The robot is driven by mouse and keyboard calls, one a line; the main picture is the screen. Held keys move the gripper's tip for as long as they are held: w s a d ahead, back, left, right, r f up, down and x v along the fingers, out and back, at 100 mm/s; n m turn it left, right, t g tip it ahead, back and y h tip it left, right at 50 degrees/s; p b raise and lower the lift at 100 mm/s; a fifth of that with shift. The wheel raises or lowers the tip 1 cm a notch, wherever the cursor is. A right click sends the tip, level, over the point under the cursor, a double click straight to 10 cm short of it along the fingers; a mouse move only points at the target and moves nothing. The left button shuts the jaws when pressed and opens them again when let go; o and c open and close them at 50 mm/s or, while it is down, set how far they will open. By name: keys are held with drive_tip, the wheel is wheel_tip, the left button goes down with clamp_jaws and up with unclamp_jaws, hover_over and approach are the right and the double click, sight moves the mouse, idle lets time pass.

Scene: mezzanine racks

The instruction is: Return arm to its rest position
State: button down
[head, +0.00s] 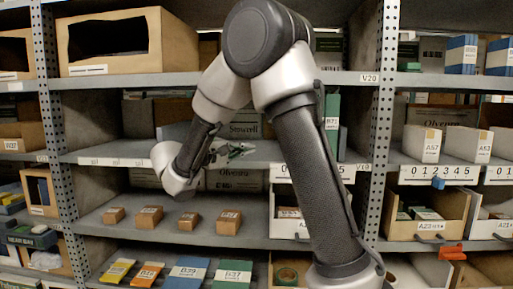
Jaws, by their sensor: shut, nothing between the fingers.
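My arm rises from the lower right, bends at a large dark joint near the top, and comes down to the wrist at the left. My gripper (243,150) points right from the wrist, in front of the middle shelf (110,155). It is shut and looks empty. The fingers are small in this view and partly blend with the boxes behind. The arm's upper link hides part of the racks.
Small brown boxes (187,221) stand on the shelf below the gripper. Flat packs (187,273) lie on the shelf beneath. A large open carton (125,42) sits on the top shelf. Perforated uprights (384,130) and shelf edges flank the arm. Bins (428,213) stand at right.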

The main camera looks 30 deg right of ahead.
drive_tip(key=s+d+f+n+g+y, duration=0.25)
drive_tip(key=s+f+g+y, duration=0.25)
drive_tip(key=s+f+y, duration=0.65)
drive_tip(key=s+a+r+m+t+y, duration=0.1)
drive_tip(key=s+m+t+y, duration=0.1)
drive_tip(key=s, duration=0.6)
drive_tip(key=s+a+r+m+t+y, duration=0.1)
drive_tip(key=s+t+y, duration=0.3)
drive_tip(key=s, duration=0.5)
drive_tip(key=shift+a+m, duration=0.4)
drive_tip(key=shift+m, duration=0.45)
